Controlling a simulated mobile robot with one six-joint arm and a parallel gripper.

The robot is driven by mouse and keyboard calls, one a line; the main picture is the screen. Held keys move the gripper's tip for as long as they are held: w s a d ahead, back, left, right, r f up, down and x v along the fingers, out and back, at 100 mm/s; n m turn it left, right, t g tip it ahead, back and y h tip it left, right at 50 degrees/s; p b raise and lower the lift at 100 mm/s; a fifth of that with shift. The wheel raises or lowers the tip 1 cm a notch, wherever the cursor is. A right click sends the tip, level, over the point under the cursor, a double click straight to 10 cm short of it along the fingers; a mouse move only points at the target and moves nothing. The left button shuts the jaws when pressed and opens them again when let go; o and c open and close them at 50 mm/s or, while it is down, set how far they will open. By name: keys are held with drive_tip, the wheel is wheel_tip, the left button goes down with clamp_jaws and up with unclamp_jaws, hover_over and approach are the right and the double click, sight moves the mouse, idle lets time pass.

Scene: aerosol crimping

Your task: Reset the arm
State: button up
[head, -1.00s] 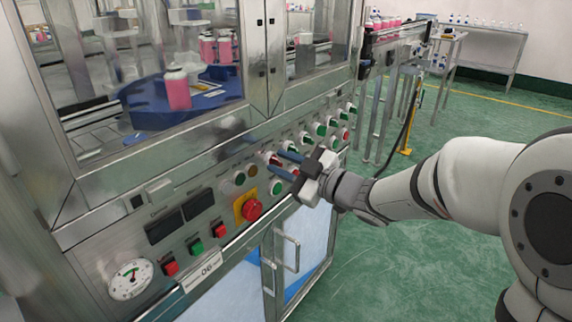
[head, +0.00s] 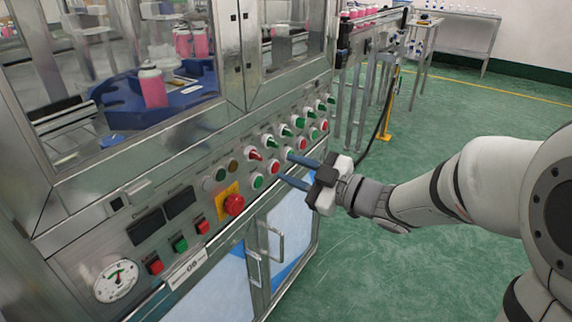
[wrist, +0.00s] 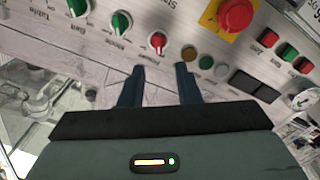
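My gripper (head: 294,172) is in front of the machine's control panel (head: 110,262), to the right of the red emergency button (head: 233,204) in the head view. Its two blue fingers are apart with nothing between them. In the wrist view my gripper (wrist: 160,72) also shows open and empty, its fingers spread below the red knob (wrist: 157,42). The fingers overlap the panel in the head view; I cannot tell how small the gap to it is.
Several red and green knobs and buttons line the panel. A pressure gauge (head: 116,281) is at its lower left. Metal door handles (head: 277,240) stick out below. A conveyor (head: 372,22) stands behind. The green floor (head: 440,120) to the right is clear.

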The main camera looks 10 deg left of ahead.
drive_tip(key=w+d+r+m+t+h+p, duration=0.25)
drive_tip(key=d+r+m+h+p, duration=0.35)
drive_tip(key=d, duration=0.3)
drive_tip(key=w+d+r+m+t+h+p, duration=0.2)
drive_tip(key=d+r+m+t+h+p, duration=0.15)
drive_tip(key=d+m+h+p, duration=0.4)
drive_tip(key=s+d+r+m+g+h+p, duration=0.1)
drive_tip(key=s+d+m+g+p, duration=0.1)
drive_tip(key=s, duration=0.4)
drive_tip(key=s+d+r+m+g+h+p, duration=0.1)
drive_tip(key=s+d+r+m+g+p, duration=0.1)
drive_tip(key=s+g+p, duration=0.2)
drive_tip(key=s+d+r+m+g+h+p, duration=0.1)
drive_tip(key=s+d+r+m+g+p, duration=0.1)
drive_tip(key=s, duration=0.8)
drive_tip(key=d+g+p, duration=0.1)
drive_tip(key=g+p, duration=0.1)
drive_tip(key=p, duration=0.1)
drive_tip(key=shift+s+r, duration=0.2)
